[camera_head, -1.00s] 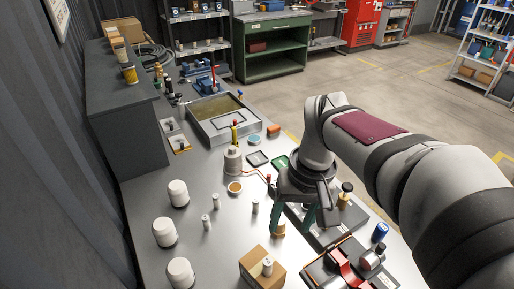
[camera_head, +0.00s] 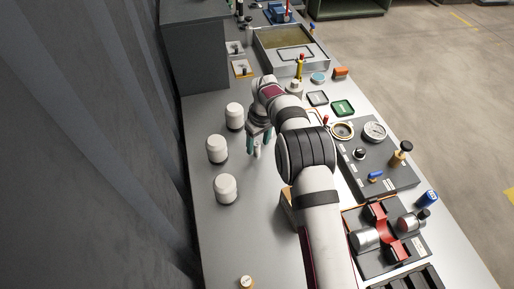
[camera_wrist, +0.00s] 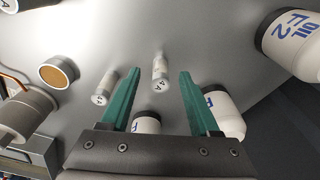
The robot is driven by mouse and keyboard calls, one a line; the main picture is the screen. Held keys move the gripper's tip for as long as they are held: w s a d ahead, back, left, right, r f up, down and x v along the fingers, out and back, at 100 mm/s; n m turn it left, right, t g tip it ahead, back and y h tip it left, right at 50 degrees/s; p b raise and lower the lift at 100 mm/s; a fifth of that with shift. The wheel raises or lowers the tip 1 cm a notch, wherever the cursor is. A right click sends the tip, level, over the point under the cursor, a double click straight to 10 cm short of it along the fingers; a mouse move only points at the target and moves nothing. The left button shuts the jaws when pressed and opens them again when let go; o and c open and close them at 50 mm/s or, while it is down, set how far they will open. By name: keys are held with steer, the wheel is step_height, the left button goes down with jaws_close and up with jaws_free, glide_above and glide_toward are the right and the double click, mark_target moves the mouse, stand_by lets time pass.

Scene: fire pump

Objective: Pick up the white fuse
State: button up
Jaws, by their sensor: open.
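Small white cylindrical fuses with dark markings stand on the grey bench. One fuse (camera_wrist: 160,68) shows between my fingertips in the wrist view; a second fuse (camera_wrist: 102,90) is just outside the left finger. In the head view a white fuse (camera_head: 257,152) shows under my gripper (camera_head: 258,144). My gripper, also in the wrist view (camera_wrist: 159,73), has two green fingers, spread apart and empty. I cannot tell how far the tips are above the bench. My arm hides part of the bench to the right.
Several white oil jars (camera_wrist: 295,45) stand close by; in the head view one (camera_head: 217,150) is left of my gripper. A cardboard box (camera_head: 287,207) and a red clamp fixture (camera_head: 378,226) lie nearer the camera.

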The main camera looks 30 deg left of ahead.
mark_target(257, 144)
steer(key=f, duration=0.3)
steer(key=shift+a, duration=0.3)
jaws_close()
